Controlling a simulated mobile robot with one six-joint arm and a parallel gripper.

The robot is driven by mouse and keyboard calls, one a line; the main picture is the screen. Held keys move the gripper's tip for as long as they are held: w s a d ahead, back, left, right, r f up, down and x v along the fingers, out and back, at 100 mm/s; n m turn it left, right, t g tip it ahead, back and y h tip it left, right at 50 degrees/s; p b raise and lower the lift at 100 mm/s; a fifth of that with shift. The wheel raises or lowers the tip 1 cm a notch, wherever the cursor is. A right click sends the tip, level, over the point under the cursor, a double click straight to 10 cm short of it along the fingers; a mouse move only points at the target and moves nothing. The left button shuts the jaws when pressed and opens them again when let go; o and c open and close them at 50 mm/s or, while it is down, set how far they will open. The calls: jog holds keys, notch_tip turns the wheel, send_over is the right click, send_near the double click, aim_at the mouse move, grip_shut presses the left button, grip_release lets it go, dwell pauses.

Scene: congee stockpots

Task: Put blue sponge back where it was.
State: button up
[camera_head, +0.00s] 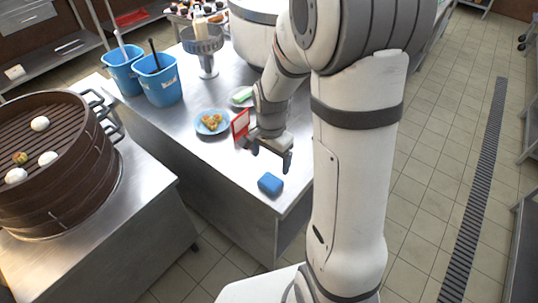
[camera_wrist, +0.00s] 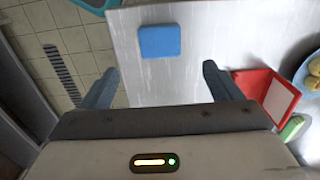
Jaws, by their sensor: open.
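A blue sponge (camera_head: 270,184) lies flat on the steel table (camera_head: 236,178) near its front right corner. In the wrist view the sponge (camera_wrist: 160,41) is ahead of the fingers, close to the table edge, with nothing touching it. My gripper (camera_head: 270,158) is open and empty above the table, just behind the sponge in the head view. In the wrist view its two fingers (camera_wrist: 156,88) are spread wide, with bare table between them.
A red-framed stand (camera_head: 240,124) and a blue plate of food (camera_head: 211,122) are left of my gripper. Two blue buckets (camera_head: 157,80) stand farther back. A steamer (camera_head: 60,160) with buns sits on the left counter. Table around the sponge is clear.

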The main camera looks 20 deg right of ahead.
jog(key=s+r+n+t, duration=0.3)
jog(key=s+r+n, duration=0.7)
jog(key=s+r, duration=0.4)
jog(key=shift+s+r+n, duration=0.15)
jog(key=shift+r+n, duration=0.25)
jog(key=shift+r, duration=0.4)
jog(key=shift+a, duration=0.1)
jog(key=shift+c, duration=0.6)
